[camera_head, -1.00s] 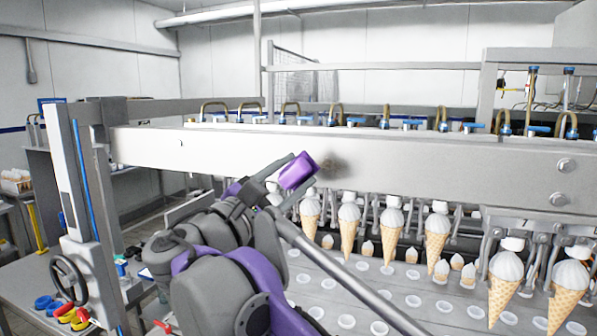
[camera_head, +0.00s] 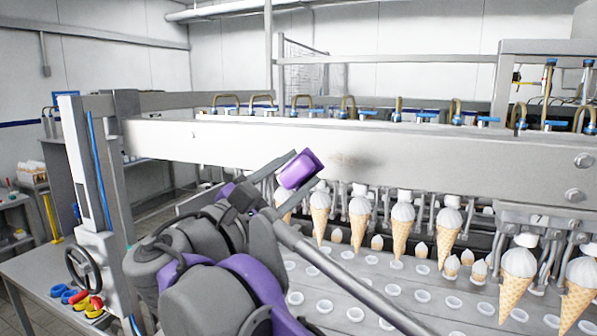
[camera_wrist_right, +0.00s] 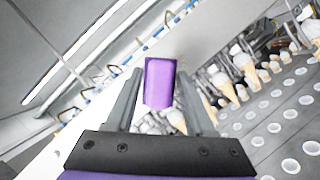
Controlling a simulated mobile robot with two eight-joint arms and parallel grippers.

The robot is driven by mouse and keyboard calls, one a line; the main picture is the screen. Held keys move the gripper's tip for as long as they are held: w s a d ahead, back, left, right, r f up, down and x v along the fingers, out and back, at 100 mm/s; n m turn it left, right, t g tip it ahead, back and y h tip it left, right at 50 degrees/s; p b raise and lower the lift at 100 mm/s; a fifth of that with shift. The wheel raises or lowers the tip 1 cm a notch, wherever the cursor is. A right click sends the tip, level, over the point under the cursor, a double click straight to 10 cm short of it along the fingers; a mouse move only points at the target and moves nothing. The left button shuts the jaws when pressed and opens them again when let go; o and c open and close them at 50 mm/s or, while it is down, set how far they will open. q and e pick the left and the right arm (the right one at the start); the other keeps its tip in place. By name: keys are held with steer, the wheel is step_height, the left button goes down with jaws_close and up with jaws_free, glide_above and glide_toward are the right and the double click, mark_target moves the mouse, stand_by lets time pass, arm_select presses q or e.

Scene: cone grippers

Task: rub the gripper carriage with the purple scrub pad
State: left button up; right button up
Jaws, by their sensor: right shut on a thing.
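The gripper carriage (camera_head: 440,157) is a long pale grey beam across the head view. A faint grey-brown smudge (camera_head: 347,160) marks its front face. My right gripper (camera_head: 298,172) is shut on the purple scrub pad (camera_head: 303,166), which is at the beam's front, just left of the smudge. In the right wrist view the pad (camera_wrist_right: 159,83) sits between the two grey fingers, with the pale beam behind it. I cannot tell whether the pad touches the beam. My left gripper is not in view.
Several filled cones (camera_head: 402,225) hang in a row below the beam, right of my right arm. A perforated tray (camera_head: 370,292) lies under them. Blue-handled valves (camera_head: 428,115) line the beam's top. A control post with a handwheel (camera_head: 82,268) stands at left.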

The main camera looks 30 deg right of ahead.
mark_target(365, 154)
steer(key=shift+w+d, duration=0.1)
steer(key=shift+d, duration=0.05)
stand_by(0.3)
steer(key=shift+w+d, duration=1.1)
steer(key=shift+d, duration=0.2)
steer(key=shift+w+d, duration=1.05)
steer(key=shift+d, duration=0.2)
steer(key=shift+w+d, duration=0.65)
steer(key=shift+d, duration=0.05)
steer(key=shift+s, duration=0.1)
steer(key=shift+s+d, duration=1.15)
steer(key=shift+s, duration=0.25)
steer(key=shift+s+d, duration=1.25)
steer(key=shift+d, duration=0.05)
steer(key=shift+r, duration=0.1)
steer(key=shift+w+a, duration=0.1)
steer(key=shift+a, duration=0.05)
